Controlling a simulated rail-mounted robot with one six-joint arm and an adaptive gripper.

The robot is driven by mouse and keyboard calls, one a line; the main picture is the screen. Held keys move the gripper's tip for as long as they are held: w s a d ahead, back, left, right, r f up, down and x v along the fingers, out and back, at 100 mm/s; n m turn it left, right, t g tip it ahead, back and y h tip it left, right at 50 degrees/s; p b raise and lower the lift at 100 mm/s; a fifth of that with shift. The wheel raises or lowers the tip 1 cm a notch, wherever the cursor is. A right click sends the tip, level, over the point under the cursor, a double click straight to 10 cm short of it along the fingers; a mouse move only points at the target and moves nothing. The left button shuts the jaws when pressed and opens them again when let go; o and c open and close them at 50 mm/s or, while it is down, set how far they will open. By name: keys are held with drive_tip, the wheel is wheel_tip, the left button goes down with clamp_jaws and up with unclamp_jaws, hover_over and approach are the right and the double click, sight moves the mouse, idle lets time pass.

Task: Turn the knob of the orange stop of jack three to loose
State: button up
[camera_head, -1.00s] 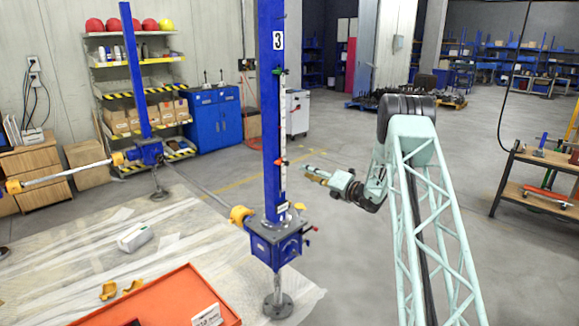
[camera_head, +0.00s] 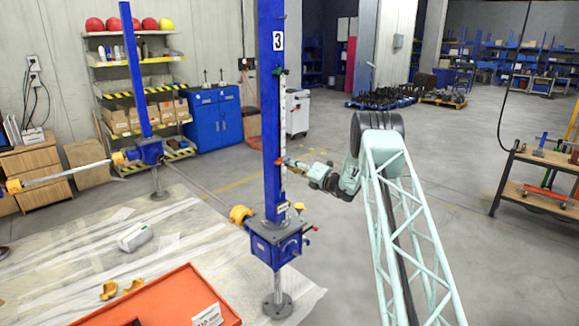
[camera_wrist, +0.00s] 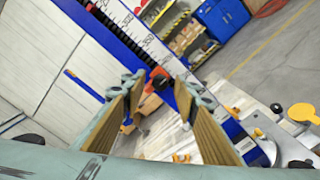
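Jack three is the tall blue column (camera_head: 270,110) marked 3, with a white scale strip on its side. Its orange stop (camera_head: 279,162) sits partway up the strip; a green stop (camera_head: 280,71) is near the top. My gripper (camera_head: 289,162) is right at the orange stop, reaching in from the right. In the wrist view my gripper (camera_wrist: 160,88) is open, with two tan-padded fingers apart.
An orange tray (camera_head: 160,300) is in front. A workbench (camera_head: 540,180) stands at the right.

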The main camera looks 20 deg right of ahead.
drive_tip(key=shift+w+a, duration=0.1)
drive_tip(key=shift+w, duration=0.15)
drive_tip(key=c, duration=0.9)
